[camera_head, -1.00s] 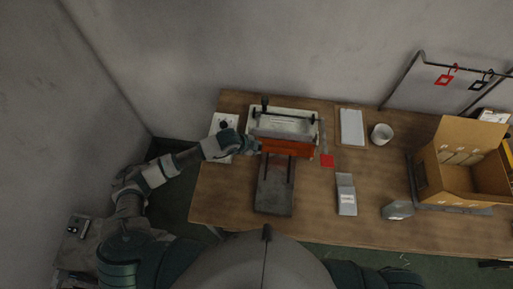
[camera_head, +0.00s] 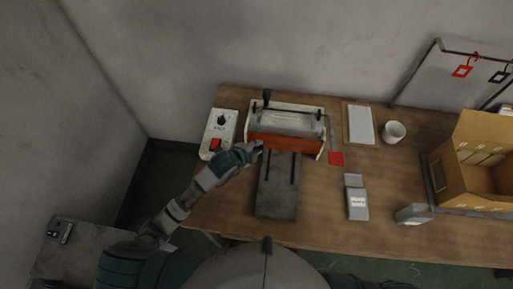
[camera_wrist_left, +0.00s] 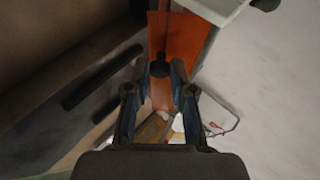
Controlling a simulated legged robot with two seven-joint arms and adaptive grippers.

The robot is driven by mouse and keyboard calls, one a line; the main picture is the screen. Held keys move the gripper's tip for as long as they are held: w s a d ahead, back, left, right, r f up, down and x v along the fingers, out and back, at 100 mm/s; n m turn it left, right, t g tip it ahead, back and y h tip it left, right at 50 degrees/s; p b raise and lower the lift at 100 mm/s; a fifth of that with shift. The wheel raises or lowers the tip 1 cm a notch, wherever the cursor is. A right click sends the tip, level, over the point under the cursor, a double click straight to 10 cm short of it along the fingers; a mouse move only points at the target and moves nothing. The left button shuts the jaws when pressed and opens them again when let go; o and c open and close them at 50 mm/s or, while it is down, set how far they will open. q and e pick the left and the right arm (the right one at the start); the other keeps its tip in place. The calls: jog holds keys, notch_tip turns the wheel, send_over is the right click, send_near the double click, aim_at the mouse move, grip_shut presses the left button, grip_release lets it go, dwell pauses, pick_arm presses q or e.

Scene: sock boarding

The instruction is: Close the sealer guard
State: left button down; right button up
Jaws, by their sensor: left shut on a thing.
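The sealer (camera_head: 284,124) stands at the back left of the table, a pale machine with a dark lever on top. Its orange guard (camera_head: 288,146) spans the front face, above the dark bed (camera_head: 276,200). My left gripper (camera_head: 257,147) is at the left end of the guard. In the left wrist view the fingers (camera_wrist_left: 160,85) sit either side of a dark round knob (camera_wrist_left: 160,67) in front of the orange guard (camera_wrist_left: 178,38), and the gripper is shut on that knob. My right gripper is not in view.
A control box (camera_head: 219,130) with a dial and red switch is left of the sealer.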

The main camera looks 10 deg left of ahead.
pick_arm(q)
jog(key=shift+r, duration=0.1)
jog(key=c, duration=1)
grip_release()
jog(key=shift+o, duration=0.2)
jog(key=shift+d, duration=0.1)
jog(key=shift+s, duration=0.1)
jog(key=v, duration=1.1)
jog(key=shift+s+a+r, duration=0.15)
jog(key=shift+s+a, duration=0.1)
